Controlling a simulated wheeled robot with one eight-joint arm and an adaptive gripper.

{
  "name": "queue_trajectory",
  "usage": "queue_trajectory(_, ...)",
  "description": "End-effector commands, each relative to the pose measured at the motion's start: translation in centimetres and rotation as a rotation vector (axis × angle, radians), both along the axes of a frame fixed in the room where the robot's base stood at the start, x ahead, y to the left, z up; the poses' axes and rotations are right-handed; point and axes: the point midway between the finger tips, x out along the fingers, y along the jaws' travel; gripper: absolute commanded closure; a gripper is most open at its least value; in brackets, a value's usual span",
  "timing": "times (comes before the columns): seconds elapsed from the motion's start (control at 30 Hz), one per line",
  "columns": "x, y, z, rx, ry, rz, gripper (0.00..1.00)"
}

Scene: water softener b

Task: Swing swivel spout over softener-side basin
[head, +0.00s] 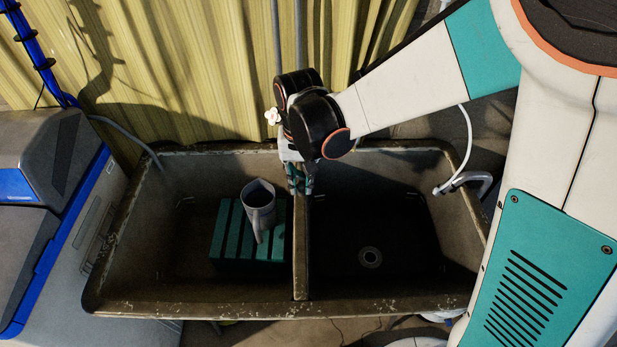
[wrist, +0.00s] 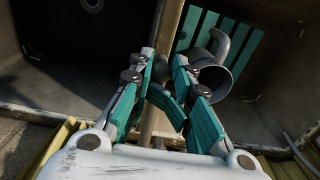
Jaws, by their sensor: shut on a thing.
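A double basin sink has a softener-side basin (head: 190,270) on the left and a second basin (head: 400,270) with a drain on the right. My gripper (head: 300,188) is over the back end of the divider (head: 300,262) between them, pointing down. It is shut on the swivel spout, which is mostly hidden by my fingers and wrist. In the wrist view my gripper (wrist: 163,68) has its teal fingers close around it, with the divider (wrist: 168,30) beyond. A white tap handle (head: 272,116) shows just left of my wrist.
A grey jug (head: 258,205) stands on a green slatted crate (head: 232,240) in the left basin. The grey and blue softener (head: 60,190) is at the far left. A white hose (head: 462,180) hooks over the right rim. Yellow corrugated wall (head: 190,60) is close behind.

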Motion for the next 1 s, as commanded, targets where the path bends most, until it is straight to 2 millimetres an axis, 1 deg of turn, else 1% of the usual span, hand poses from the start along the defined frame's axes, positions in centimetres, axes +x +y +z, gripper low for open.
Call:
queue_trajectory(0.03, 0.0, 0.4, 0.0, 0.000, -0.001, 0.002, 0.95)
queue_trajectory(0.17, -0.1, 0.9, 0.0, 0.000, -0.001, 0.001, 0.95)
queue_trajectory(0.57, -0.2, 1.1, -0.1, 0.000, 0.002, 0.001, 0.95)
queue_trajectory(1.0, 0.4, 3.6, -0.1, 0.000, 0.002, 0.002, 0.94)
